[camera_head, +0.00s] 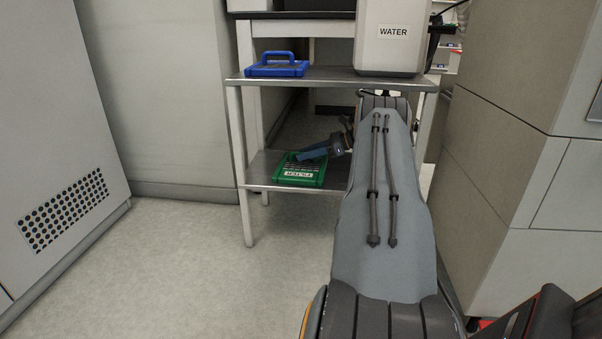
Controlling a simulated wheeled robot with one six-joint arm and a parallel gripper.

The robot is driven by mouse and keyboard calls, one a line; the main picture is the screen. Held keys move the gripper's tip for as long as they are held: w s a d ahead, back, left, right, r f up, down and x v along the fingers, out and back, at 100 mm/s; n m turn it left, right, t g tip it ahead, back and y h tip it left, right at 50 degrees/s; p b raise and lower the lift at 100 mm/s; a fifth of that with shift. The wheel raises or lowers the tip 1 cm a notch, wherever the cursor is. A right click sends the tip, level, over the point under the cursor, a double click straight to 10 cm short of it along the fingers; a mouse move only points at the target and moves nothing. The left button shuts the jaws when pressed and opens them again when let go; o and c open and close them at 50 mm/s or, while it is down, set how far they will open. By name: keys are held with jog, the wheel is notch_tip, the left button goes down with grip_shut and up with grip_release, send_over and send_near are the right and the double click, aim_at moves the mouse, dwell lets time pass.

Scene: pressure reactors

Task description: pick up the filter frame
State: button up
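A green filter frame (312,182) lies flat on the lower shelf of a metal rack. It has a dark slotted face and a white label on its front edge, with small lettering that is hard to read. My arm reaches down to the lower shelf, and my gripper (312,153) is over the back right part of the green frame. I cannot tell whether it touches the frame. The finger gap is too small and too covered to see. A similar blue frame (277,69) with a raised handle lies on the upper shelf at the left.
A white container labelled WATER (392,50) stands on the upper shelf (330,78), above my gripper. A rack leg (243,190) stands left of the green frame. Large cabinets flank the rack on both sides. The floor (190,260) at the front left is clear.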

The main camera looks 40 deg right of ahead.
jog(key=shift+x, duration=0.85)
jog(key=shift+r, duration=0.1)
grip_shut()
